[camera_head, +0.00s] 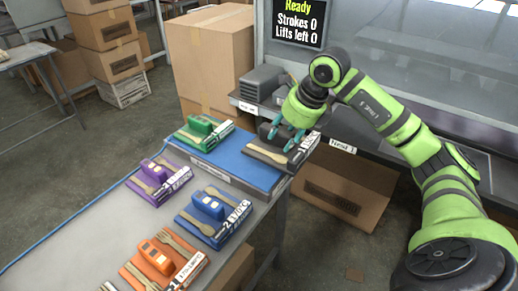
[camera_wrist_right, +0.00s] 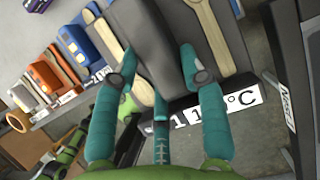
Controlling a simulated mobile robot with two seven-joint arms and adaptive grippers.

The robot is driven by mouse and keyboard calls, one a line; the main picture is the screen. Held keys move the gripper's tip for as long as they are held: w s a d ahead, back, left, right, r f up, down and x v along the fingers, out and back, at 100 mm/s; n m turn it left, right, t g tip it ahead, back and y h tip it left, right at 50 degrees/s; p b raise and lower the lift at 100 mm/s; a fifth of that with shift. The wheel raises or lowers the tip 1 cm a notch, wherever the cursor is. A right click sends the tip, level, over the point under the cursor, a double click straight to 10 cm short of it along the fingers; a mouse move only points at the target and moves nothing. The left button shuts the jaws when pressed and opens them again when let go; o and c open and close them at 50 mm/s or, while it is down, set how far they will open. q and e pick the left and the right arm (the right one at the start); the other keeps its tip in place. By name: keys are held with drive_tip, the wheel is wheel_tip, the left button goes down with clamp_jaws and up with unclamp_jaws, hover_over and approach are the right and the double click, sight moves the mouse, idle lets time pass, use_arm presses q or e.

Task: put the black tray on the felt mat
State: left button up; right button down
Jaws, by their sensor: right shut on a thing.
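The black tray (camera_head: 297,157) holds pale wooden utensils, a dark block and a white label at its edge. My right gripper (camera_head: 285,138) is shut on the dark block of this tray, and the wrist view shows its teal fingers (camera_wrist_right: 160,85) around that block. The blue felt mat (camera_head: 238,160) lies on the far end of the table. The black tray is over the mat's right side; I cannot tell whether it touches the mat. Its label also shows in the wrist view (camera_wrist_right: 242,98). My left gripper is not in view.
A green tray (camera_head: 203,134) is at the mat's left edge. Purple (camera_head: 160,183), blue (camera_head: 210,220) and orange (camera_head: 165,262) trays stand nearer on the table. Behind are a grey machine (camera_head: 262,84) and a large cardboard box (camera_head: 210,58). The middle of the mat is clear.

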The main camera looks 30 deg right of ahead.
sight(259, 136)
drive_tip(key=w+f, duration=0.1)
drive_tip(key=w, duration=0.2)
drive_tip(key=w+a+f+p, duration=0.1)
drive_tip(key=w+f, duration=0.3)
drive_tip(key=w, duration=0.1)
drive_tip(key=shift+w+a+f, duration=0.1)
drive_tip(key=shift+w+a, duration=0.2)
drive_tip(key=shift+a, duration=0.1)
wheel_tip(259, 136, down, 3)
drive_tip(key=shift+f+p, duration=0.1)
drive_tip(key=shift+p, duration=0.5)
drive_tip(key=shift+f, duration=0.45)
drive_tip(key=c, duration=0.7)
unclamp_jaws()
drive_tip(key=shift+f, duration=0.1)
